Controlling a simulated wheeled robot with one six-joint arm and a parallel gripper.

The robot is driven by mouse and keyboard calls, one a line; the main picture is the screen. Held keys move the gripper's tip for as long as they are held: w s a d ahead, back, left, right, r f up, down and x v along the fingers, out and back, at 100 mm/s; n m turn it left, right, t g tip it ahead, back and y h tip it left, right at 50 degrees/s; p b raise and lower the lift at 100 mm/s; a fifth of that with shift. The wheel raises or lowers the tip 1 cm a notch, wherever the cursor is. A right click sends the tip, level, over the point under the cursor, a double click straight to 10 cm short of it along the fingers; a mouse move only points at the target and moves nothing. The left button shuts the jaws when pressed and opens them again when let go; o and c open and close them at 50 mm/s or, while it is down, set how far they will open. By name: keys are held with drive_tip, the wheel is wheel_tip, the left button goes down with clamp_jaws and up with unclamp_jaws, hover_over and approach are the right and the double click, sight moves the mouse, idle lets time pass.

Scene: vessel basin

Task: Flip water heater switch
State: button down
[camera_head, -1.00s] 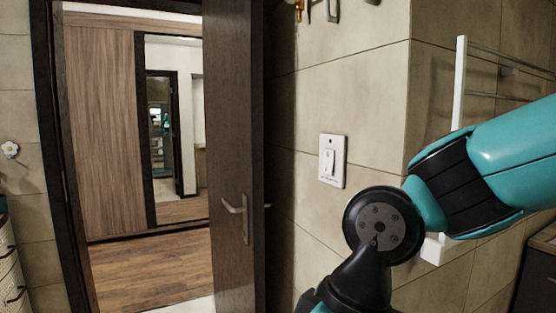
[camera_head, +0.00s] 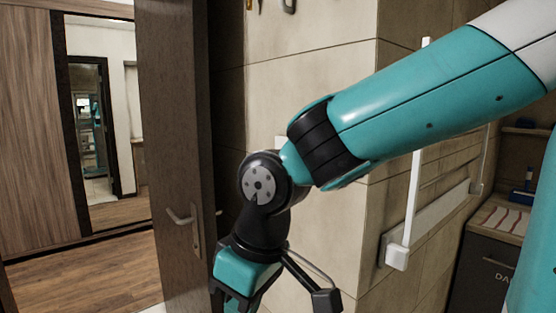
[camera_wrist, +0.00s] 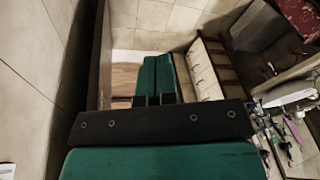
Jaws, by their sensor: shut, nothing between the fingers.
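The water heater switch is mostly hidden behind my arm in the head view. Only a small pale corner of its wall plate (camera_head: 280,141) shows above the wrist joint. In the wrist view, part of a white plate with small dark marks (camera_wrist: 7,170) shows at the lower left edge, on the tiled wall; its rocker is not visible there. My gripper (camera_wrist: 157,75) is shut and empty, with its two green fingers side by side. It points away from the plate, toward the floor area, and does not touch the switch.
A dark door with a lever handle (camera_head: 181,216) stands open left of the wall. A dark cabinet (camera_head: 483,275) stands at the far right. A counter with small items (camera_wrist: 285,130) shows in the wrist view.

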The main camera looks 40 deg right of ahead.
drive_tip(key=w+d+r+m+t+h+p, duration=0.1)
drive_tip(key=w+d+r+m+h+p, duration=0.2)
drive_tip(key=w+d+r+p, duration=0.2)
drive_tip(key=w+d+r+m+t+h+p, duration=0.1)
drive_tip(key=w+d+r+m+h+p, duration=0.2)
drive_tip(key=w+d+r, duration=0.5)
drive_tip(key=w+r+h+p, duration=0.1)
drive_tip(key=w+r+p, duration=0.1)
drive_tip(key=r, duration=0.4)
drive_tip(key=shift+w+t+h, duration=0.3)
drive_tip(key=shift+w+t, duration=0.1)
drive_tip(key=shift+w, duration=0.2)
drive_tip(key=shift+f, duration=0.15)
drive_tip(key=w+d+f+p, duration=0.4)
drive_tip(key=d+f, duration=0.4)
drive_tip(key=shift+f+p, duration=0.25)
drive_tip(key=shift+p, duration=0.15)
drive_tip(key=shift+d, duration=0.1)
